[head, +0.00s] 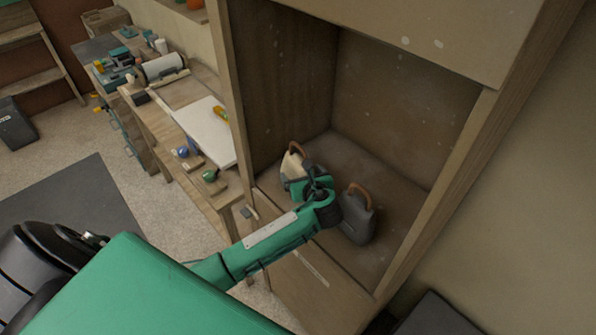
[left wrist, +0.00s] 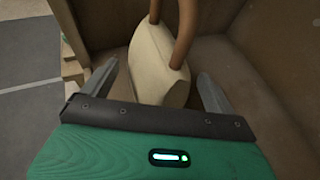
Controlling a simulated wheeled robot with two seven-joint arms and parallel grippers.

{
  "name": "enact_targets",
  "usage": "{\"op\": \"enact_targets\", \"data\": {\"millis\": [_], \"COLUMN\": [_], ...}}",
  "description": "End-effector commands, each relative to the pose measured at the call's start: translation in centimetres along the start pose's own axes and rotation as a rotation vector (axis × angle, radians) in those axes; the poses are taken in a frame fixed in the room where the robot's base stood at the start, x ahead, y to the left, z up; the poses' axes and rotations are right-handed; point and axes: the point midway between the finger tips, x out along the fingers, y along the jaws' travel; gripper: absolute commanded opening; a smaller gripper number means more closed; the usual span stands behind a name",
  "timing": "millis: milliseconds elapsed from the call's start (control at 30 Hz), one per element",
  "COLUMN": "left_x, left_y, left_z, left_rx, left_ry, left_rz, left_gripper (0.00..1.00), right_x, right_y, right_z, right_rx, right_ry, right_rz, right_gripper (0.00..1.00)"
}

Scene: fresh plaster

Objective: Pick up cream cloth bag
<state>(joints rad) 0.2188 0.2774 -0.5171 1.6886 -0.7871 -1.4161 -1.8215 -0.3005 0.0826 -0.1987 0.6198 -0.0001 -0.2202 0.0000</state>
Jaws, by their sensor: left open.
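The cream cloth bag (head: 292,165) stands in the open cabinet compartment, with a brown loop handle on top. In the head view my left gripper and wrist hide much of it. In the left wrist view the cream bag (left wrist: 150,65) is upright between the two grey fingers, with its handle rising past the top of the picture. My left gripper (left wrist: 160,88) is open around the bag, with a gap visible on each side. In the head view my left gripper (head: 300,186) reaches into the compartment from the front. My right gripper is not in view.
A dark grey bag (head: 357,216) with a brown handle stands just right of my left wrist. The cabinet's wooden side walls (head: 275,80) and front edge frame the compartment. Free floor shows behind the bags. A cluttered workbench (head: 165,90) stands to the left.

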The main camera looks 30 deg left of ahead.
Motion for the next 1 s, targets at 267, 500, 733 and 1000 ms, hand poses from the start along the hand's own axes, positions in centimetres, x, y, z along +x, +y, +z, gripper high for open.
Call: {"op": "enact_targets", "data": {"millis": [267, 500, 733, 1000], "left_x": [1.21, 1.17, 1.16, 1.15], "left_y": [0.02, 0.01, 0.02, 0.02], "left_z": [-0.05, -0.06, -0.1, -0.08], "left_rx": [-0.001, -0.001, -0.001, -0.001], "left_ry": [0.0, 0.001, 0.001, 0.001], "left_rz": [0.0, 0.0, 0.0, 0.0], "left_gripper": [0.91, 0.65, 0.27, 0.27], "right_x": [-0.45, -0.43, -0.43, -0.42], "right_y": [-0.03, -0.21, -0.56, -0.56], "right_z": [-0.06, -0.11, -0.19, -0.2], "right_rx": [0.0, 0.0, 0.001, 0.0], "right_ry": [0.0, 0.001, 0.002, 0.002], "right_rz": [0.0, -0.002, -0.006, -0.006], "right_gripper": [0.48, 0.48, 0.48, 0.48]}}
